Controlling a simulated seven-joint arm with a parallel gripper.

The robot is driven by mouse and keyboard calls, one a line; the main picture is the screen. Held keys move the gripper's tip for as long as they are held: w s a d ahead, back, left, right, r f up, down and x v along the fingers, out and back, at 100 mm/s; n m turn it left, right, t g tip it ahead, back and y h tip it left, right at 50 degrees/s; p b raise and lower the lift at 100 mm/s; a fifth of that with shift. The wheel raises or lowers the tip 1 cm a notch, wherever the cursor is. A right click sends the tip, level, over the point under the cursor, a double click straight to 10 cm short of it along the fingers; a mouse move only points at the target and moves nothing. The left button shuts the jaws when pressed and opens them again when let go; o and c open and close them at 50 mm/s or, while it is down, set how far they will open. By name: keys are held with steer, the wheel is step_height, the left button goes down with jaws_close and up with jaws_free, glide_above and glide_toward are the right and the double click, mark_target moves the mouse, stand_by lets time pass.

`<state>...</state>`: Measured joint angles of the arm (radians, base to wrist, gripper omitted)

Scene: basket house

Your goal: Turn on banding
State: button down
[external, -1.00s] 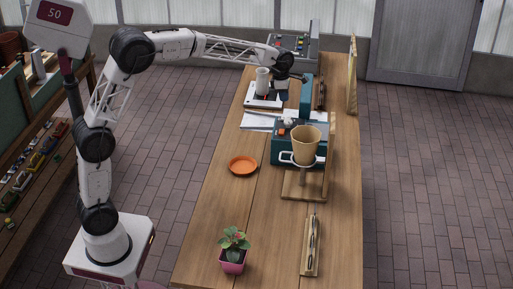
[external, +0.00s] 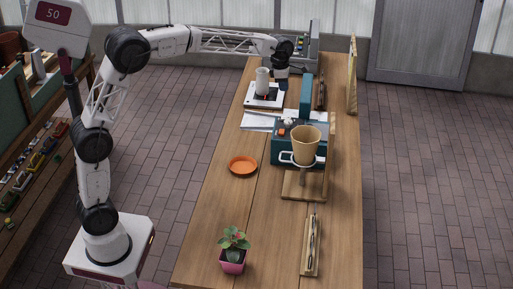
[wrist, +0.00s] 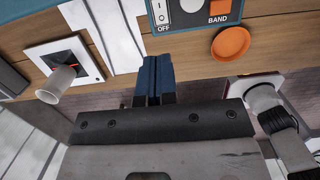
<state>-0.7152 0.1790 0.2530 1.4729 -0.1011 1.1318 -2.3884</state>
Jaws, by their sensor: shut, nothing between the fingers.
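The teal machine (external: 287,155) stands on the bench, beyond the orange dish in the external view. In the wrist view, part of its panel (wrist: 187,20) shows at the top edge, with a white rocker switch (wrist: 162,13) marked I above OFF, a white round part (wrist: 192,4) and an orange button (wrist: 218,7) above the word BAND. The rocker's setting is not clear. My gripper (external: 281,84) is over the bench's far part, beside the white cup, apart from the machine. Its dark blue fingers (wrist: 154,67) are together and empty.
A white cup (external: 262,79) sits on a white square plate (external: 251,101). Papers (external: 256,121), an orange dish (external: 242,166), a tan cup (external: 306,145) on a wooden stand and a potted plant (external: 233,255) are on the bench. The front left of the bench is mostly clear.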

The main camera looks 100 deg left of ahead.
mark_target(290, 118)
steer(key=shift+w+r, duration=0.1)
steer(key=shift+w, duration=0.25)
stand_by(0.3)
steer(key=f, duration=0.4)
steer(key=w+f, duration=0.1)
steer(key=f, duration=0.4)
steer(key=w+f, duration=0.1)
steer(key=f, duration=0.4)
